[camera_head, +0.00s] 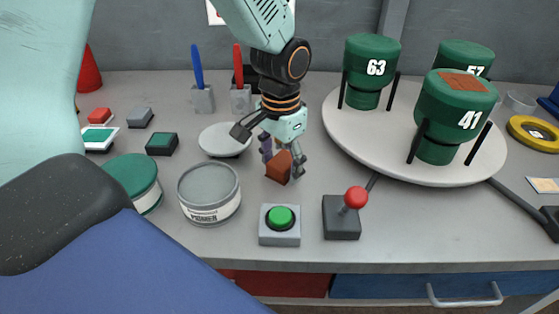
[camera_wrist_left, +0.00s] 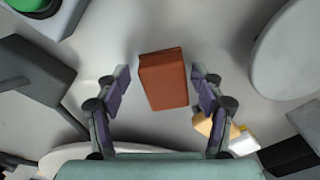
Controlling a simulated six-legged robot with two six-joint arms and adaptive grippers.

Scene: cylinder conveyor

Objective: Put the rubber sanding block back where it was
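A reddish-brown block (camera_head: 278,167), which looks like the rubber sanding block, is at the middle of the grey bench, behind the green push button. My left gripper (camera_head: 282,160) reaches down over it from above. In the left wrist view the block (camera_wrist_left: 164,79) lies between the two spread fingers (camera_wrist_left: 164,92), with a clear gap on each side. The fingers do not touch it. I cannot tell for sure whether the block rests flat on the bench. My right gripper is not in view.
A white turntable (camera_head: 345,128) carries green cylinders at the right. The green push button (camera_head: 280,218) and a red-knobbed joystick (camera_head: 342,220) stand in front. A grey tin (camera_head: 209,197), a green-lidded tin (camera_head: 133,176) and a white dish (camera_head: 222,141) are to the left. Small blocks lie further left.

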